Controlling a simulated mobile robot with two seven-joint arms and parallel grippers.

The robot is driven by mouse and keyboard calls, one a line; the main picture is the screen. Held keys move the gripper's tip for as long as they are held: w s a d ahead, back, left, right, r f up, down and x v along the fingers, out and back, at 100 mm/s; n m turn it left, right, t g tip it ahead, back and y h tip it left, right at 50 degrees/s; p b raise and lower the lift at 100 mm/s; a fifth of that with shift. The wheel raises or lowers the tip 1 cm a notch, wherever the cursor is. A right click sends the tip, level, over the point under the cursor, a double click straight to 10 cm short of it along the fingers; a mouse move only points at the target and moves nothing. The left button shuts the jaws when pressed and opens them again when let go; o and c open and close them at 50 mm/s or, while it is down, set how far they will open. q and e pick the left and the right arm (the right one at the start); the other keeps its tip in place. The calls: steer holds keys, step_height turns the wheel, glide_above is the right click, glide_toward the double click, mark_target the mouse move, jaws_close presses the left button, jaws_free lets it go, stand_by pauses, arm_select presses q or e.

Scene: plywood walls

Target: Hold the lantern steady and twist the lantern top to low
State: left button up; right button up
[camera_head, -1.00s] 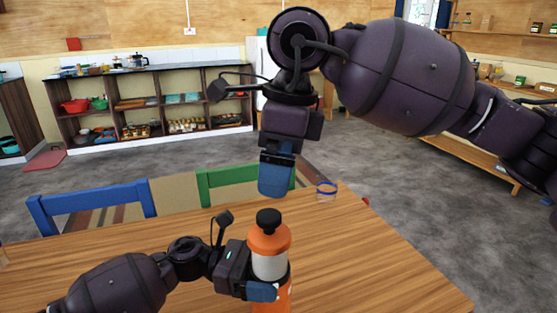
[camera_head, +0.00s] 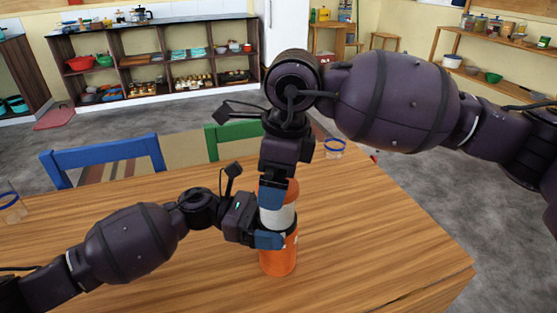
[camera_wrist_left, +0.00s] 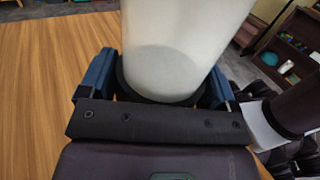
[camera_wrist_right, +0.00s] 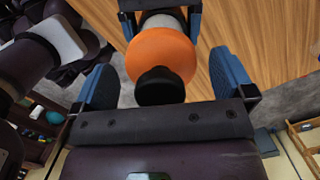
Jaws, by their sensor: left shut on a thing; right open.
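The lantern (camera_head: 279,258) stands upright on the wooden table, with an orange base, a pale middle and an orange top. My left gripper (camera_head: 270,238) is shut around its body from the left. In the left wrist view the pale lantern middle (camera_wrist_left: 170,50) fills the space between the blue fingers. My right gripper (camera_head: 272,195) points down over the lantern top and hides part of it. In the right wrist view the orange top (camera_wrist_right: 160,55) with its black knob (camera_wrist_right: 159,87) lies between the open blue fingers of my right gripper (camera_wrist_right: 165,80).
The wooden table (camera_head: 360,225) is mostly bare. A glass with a blue rim (camera_head: 334,148) stands near its far edge, and another glass (camera_head: 10,205) at the far left. A blue chair (camera_head: 105,158) and a green chair (camera_head: 235,135) stand behind the table.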

steer(key=shift+f, duration=0.2)
steer(key=shift+c, duration=0.2)
steer(key=c, duration=0.9)
steer(key=shift+n, duration=1.4)
